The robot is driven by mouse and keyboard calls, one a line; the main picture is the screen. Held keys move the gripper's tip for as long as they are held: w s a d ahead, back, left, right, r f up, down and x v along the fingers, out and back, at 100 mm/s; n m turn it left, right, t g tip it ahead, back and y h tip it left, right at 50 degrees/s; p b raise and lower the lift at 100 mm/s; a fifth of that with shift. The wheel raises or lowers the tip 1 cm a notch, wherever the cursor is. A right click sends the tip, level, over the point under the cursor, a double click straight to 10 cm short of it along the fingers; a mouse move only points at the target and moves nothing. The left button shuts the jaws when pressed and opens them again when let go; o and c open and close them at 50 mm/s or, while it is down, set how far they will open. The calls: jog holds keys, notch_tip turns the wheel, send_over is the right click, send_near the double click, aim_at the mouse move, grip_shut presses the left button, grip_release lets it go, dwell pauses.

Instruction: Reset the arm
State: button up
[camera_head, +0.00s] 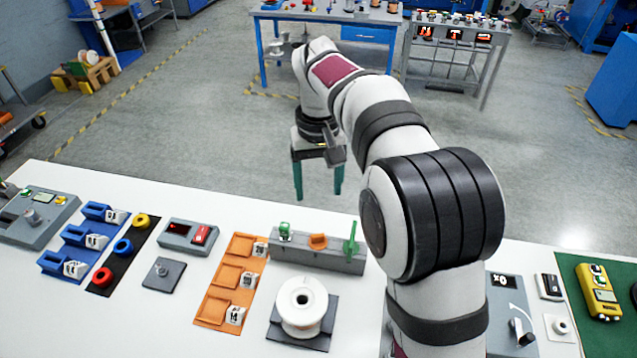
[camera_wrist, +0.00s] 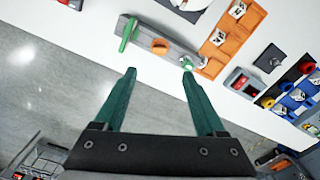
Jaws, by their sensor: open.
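My gripper (camera_head: 318,178) hangs beyond the far edge of the white table in the head view, above the grey floor. Its two green fingers are spread and nothing is between them. In the wrist view my gripper (camera_wrist: 160,80) also shows open and empty, its fingertips pointing toward the grey block (camera_wrist: 160,45). That block (camera_head: 318,255) stands at the table's far edge and carries a green knob, an orange piece and a green upright piece. The gripper is apart from it.
A white spool (camera_head: 302,305) sits on a dark plate. An orange tray (camera_head: 222,295), blue bins (camera_head: 72,235), coloured rings on a black mat (camera_head: 125,260) and a grey meter (camera_head: 188,238) lie left. A yellow device (camera_head: 600,295) lies on a green mat at right.

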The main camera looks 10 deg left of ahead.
jog(key=shift+r, duration=0.1)
jog(key=s+d+r+m+y, duration=0.1)
jog(key=s+d+m, duration=0.2)
jog(key=s+d, duration=0.55)
jog(key=s+d+r+m, duration=0.2)
jog(key=s+d+m, duration=0.3)
jog(key=s, duration=0.6)
jog(key=s+d+f+m, duration=0.2)
jog(key=s+f, duration=0.3)
jog(key=s, duration=0.4)
jog(key=shift+s+d+y, duration=0.3)
jog(key=shift+d+y, duration=0.1)
